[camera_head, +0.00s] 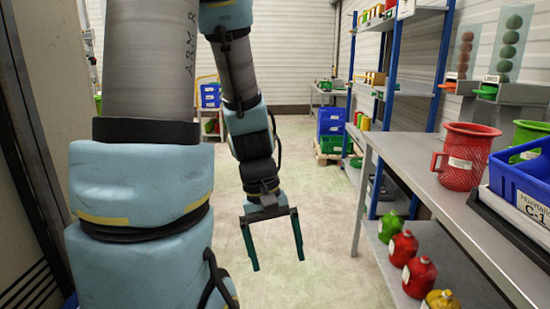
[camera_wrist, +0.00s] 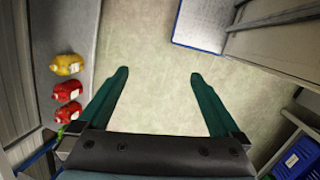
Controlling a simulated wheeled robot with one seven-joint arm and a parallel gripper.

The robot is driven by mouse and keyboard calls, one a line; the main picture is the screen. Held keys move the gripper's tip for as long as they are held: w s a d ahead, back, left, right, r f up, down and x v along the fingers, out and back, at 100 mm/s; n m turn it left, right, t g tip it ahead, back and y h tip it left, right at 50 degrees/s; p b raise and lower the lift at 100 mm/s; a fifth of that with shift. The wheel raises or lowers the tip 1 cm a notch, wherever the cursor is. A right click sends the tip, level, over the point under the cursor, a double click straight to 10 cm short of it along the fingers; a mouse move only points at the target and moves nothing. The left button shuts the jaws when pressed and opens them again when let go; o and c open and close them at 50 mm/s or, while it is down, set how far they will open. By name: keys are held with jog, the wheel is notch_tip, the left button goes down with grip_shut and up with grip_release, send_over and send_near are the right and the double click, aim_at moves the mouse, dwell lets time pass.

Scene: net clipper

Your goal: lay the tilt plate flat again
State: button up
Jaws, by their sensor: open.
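My gripper (camera_head: 277,262) hangs in the aisle left of the grey workbench (camera_head: 400,160), fingers pointing down. It is open and empty, with bare floor between its fingers in the wrist view (camera_wrist: 159,74). I cannot pick out the tilt plate for certain in either view. A pale flat slab with a dark edge (camera_head: 515,217) shows under the blue crate marked C-1 (camera_head: 525,185) at the right edge of the head view. The crate hides most of it, and I cannot tell what it is. My gripper is well apart from it.
A red basket (camera_head: 463,157) stands on the bench, with a green one (camera_head: 530,139) behind. Red bottles (camera_head: 420,278), a yellow one and a green one stand on the lower shelf. Blue-framed shelves (camera_head: 388,100) stand beyond. The aisle floor (camera_head: 312,200) is clear.

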jog(key=w+a+r+m+t+y, duration=0.2)
jog(key=w+a+r+t, duration=0.1)
jog(key=w+a, duration=0.2)
jog(key=shift+w+a+r+m+t+p, duration=0.2)
jog(key=shift+a+r+m+t+p, duration=0.15)
jog(key=shift+a, duration=0.65)
